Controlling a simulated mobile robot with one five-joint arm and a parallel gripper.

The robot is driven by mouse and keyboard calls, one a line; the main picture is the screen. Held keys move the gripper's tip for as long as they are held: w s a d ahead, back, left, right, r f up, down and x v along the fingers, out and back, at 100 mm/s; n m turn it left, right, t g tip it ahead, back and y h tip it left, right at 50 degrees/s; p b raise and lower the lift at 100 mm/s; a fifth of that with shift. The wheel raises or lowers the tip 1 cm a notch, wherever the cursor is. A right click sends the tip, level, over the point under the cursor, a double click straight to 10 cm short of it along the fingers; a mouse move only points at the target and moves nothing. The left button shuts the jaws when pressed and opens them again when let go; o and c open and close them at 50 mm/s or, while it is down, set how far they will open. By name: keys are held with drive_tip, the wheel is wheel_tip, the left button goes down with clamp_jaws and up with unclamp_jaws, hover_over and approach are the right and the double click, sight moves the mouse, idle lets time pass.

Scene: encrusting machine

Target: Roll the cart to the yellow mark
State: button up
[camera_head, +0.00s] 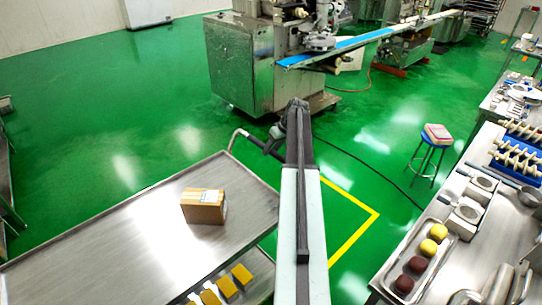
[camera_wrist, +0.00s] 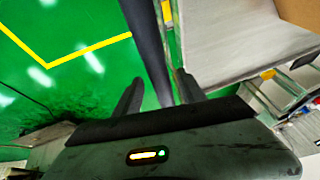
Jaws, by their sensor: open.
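The cart (camera_head: 110,240) is a steel trolley at the lower left, with a cardboard box (camera_head: 203,206) on its top. Its tubular handle (camera_head: 236,138) rises at the far end. The yellow mark (camera_head: 368,225) is an outline on the green floor, right of the cart and partly hidden behind my arm. My gripper (camera_head: 276,135) is at the handle. In the wrist view my gripper (camera_wrist: 160,88) is open, with the dark handle bar (camera_wrist: 150,50) running between its fingers. The cart top (camera_wrist: 225,35) is right of the bar; the yellow mark (camera_wrist: 80,55) is left.
A steel machine (camera_head: 245,65) with a blue belt stands ahead. A worktable (camera_head: 475,255) with trays and dough balls lines the right side. Green floor is clear at left.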

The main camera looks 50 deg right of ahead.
clamp_jaws()
idle(1.4)
